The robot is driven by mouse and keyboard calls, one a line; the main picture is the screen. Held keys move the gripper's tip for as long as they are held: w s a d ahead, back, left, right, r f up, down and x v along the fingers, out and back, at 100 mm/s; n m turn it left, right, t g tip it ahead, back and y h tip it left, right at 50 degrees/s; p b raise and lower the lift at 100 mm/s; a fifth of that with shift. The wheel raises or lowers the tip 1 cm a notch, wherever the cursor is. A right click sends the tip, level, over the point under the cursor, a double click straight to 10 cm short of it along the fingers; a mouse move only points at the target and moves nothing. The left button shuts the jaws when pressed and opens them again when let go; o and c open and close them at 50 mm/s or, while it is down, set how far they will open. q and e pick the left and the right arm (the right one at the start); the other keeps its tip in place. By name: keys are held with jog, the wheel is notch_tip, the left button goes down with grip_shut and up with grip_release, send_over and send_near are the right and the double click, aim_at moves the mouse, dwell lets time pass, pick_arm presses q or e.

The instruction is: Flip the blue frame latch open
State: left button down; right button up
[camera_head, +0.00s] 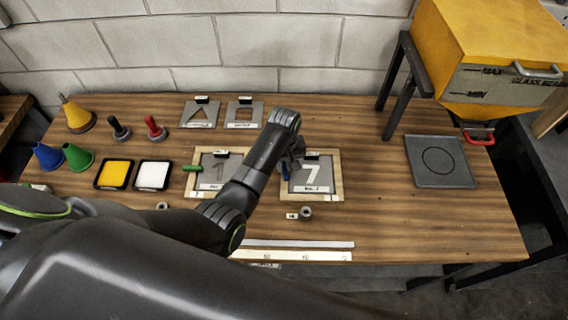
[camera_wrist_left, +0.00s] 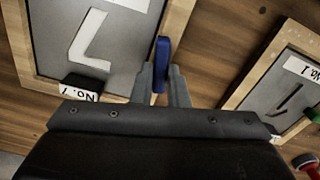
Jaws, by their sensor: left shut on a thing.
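The blue frame latch (camera_head: 286,173) stands at the left edge of the right-hand wooden frame (camera_head: 338,178), which holds a grey stencil plate with a 7 (camera_head: 311,176). In the left wrist view the blue latch (camera_wrist_left: 162,58) is a narrow upright bar beside the frame's wooden edge (camera_wrist_left: 177,22). My left gripper (camera_wrist_left: 162,85) is shut on the blue latch, one finger on each side of it. In the head view my left gripper (camera_head: 292,163) reaches down over the latch and hides part of it. My right gripper is not in view.
A second wooden frame (camera_head: 192,183) with a green latch (camera_head: 191,168) lies to the left, partly behind my arm. A small grey ring (camera_head: 305,213) lies in front of the 7 frame. A dark pad (camera_head: 440,162) and yellow hopper (camera_head: 490,45) stand right.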

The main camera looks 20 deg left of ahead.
pick_arm(q)
jog(key=shift+w+m, duration=0.1)
jog(key=shift+m, duration=1.3)
jog(key=c, duration=1.4)
grip_release()
jog(key=shift+c, duration=0.2)
jog(key=shift+d+r, duration=0.1)
